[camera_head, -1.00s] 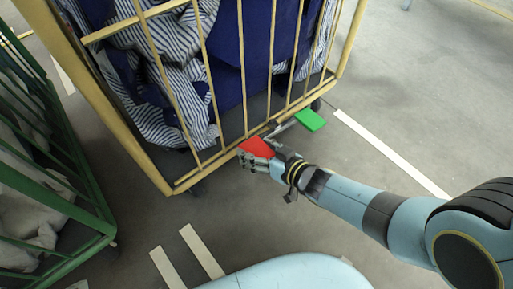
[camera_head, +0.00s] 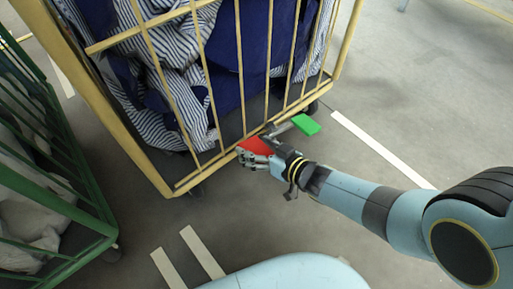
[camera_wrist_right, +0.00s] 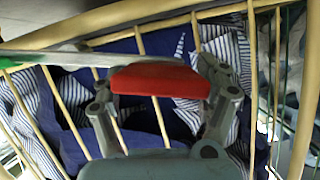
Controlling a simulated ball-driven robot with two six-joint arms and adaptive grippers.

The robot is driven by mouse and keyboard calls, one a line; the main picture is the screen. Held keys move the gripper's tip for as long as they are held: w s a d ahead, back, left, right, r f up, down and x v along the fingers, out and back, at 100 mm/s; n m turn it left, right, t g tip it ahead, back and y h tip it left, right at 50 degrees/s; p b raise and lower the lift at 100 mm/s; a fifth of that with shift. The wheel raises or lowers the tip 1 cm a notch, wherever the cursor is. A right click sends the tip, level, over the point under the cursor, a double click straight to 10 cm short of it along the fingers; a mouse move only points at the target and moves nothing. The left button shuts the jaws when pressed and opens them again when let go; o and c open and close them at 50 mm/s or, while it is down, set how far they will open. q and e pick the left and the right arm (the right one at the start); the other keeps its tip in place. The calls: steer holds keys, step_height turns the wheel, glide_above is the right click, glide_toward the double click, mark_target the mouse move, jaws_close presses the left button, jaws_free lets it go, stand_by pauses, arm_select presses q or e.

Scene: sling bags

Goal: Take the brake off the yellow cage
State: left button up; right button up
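The yellow cage (camera_head: 245,65) stands at the upper middle of the head view. A red pedal (camera_head: 254,146) and a green pedal (camera_head: 305,124) sit on a bar at its lower front edge, the red one to the left. My right gripper (camera_head: 253,159) is at the red pedal. In the right wrist view its fingers (camera_wrist_right: 163,88) are spread on either side of the red pedal (camera_wrist_right: 160,78), which lies between them. I cannot tell whether they touch it. My left gripper is not in view.
Striped and blue cloth (camera_head: 165,60) fills the yellow cage. A green cage (camera_head: 60,190) with pale cloth stands close on the left. White floor lines (camera_head: 380,148) mark the grey floor, which is clear on the right.

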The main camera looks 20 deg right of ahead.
steer(key=o, duration=0.3)
steer(key=shift+w+d, duration=0.1)
steer(key=shift+d, duration=0.1)
steer(key=v, duration=1.2)
steer(key=shift+a, duration=0.1)
